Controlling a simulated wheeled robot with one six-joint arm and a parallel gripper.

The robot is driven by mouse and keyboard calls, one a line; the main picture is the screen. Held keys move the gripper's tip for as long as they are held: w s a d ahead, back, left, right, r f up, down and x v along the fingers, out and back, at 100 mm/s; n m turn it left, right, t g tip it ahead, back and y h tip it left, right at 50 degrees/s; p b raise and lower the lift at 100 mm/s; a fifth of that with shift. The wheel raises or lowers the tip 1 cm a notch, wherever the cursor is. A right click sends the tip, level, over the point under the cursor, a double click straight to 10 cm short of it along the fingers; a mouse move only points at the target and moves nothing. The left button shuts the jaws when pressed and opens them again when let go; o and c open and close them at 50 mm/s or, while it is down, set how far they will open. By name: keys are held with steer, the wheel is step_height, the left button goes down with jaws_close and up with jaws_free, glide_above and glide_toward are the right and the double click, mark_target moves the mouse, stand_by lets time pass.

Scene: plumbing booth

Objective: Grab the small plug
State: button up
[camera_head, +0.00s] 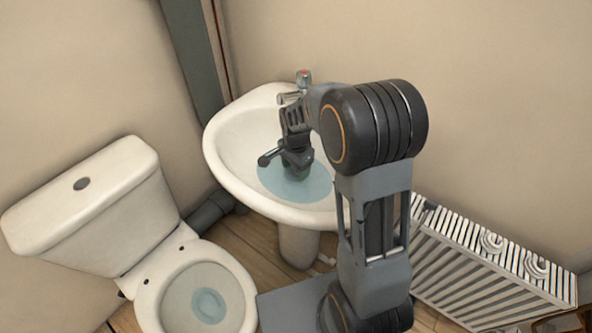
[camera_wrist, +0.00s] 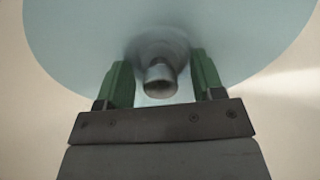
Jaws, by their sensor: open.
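The small plug (camera_wrist: 160,80) shows in the wrist view as a grey metal piece with a round end, at the bottom of the bluish water in the sink. My gripper (camera_wrist: 162,82) has its two green fingers apart, one on each side of the plug, with a visible gap to it on both sides. In the head view my gripper (camera_head: 292,166) reaches down into the basin of the white sink (camera_head: 232,165). The plug is hidden there behind my gripper and arm.
A white toilet (camera_head: 95,215) is at the left. A white radiator (camera_head: 480,255) is at the right along the wall. The sink's rim surrounds my gripper.

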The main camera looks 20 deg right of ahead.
steer(key=c, duration=1)
steer(key=shift+r, duration=0.1)
